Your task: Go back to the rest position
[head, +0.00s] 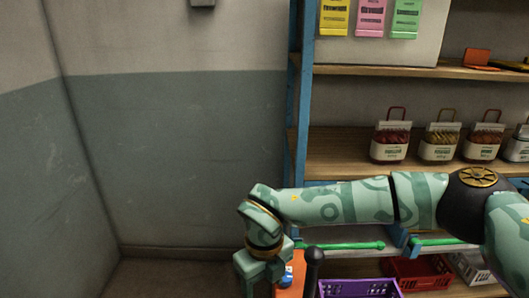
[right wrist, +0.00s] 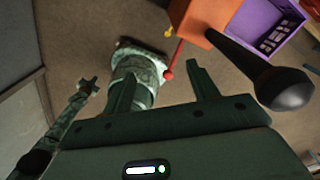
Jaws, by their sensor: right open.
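My right arm comes in from the right in the head view, its patterned green links stretched across the front of the shelf. Its gripper (head: 262,268) hangs down at the bottom edge, left of the shelf, beside an orange surface. In the right wrist view the right gripper (right wrist: 160,66) has its two fingers wide apart with nothing between them. My left arm is not in the head view. What looks like my left gripper (right wrist: 88,86) is small at the left of the right wrist view, and its jaws are too small to read.
A blue-framed shelf holds several sacks (head: 391,142) with looped handles. A purple crate (head: 360,288) and a red crate (head: 420,272) stand low down. A black rounded post (head: 312,268) is close to the right gripper. The wall (head: 180,150) at left has free room before it.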

